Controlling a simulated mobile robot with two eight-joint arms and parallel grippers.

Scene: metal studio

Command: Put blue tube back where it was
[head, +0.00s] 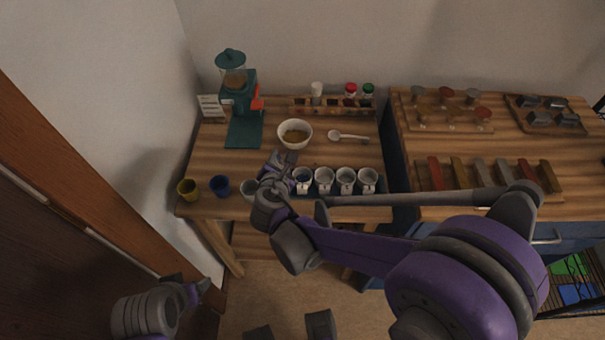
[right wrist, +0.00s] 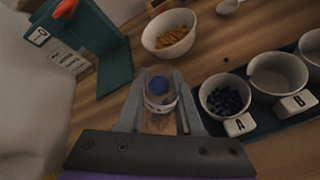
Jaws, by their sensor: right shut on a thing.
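My right gripper (head: 282,160) is over the left part of the wooden table. In the right wrist view, the right gripper (right wrist: 158,98) is shut on the blue tube (right wrist: 159,85), a small clear tube with a blue top and a pale band. A wooden rack (head: 300,107) at the back of the table holds tubes or jars with white (head: 317,88), red (head: 351,89) and green (head: 368,89) caps. My left gripper (head: 200,288) is low at the left, away from the table; its jaw state is unclear.
Four-ish white cups stand in a row on a dark tray (head: 379,190); cup A (right wrist: 223,97) holds blue pellets. A white bowl (head: 295,133), a spoon (head: 349,136) and a teal dispenser (head: 243,124) stand behind.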

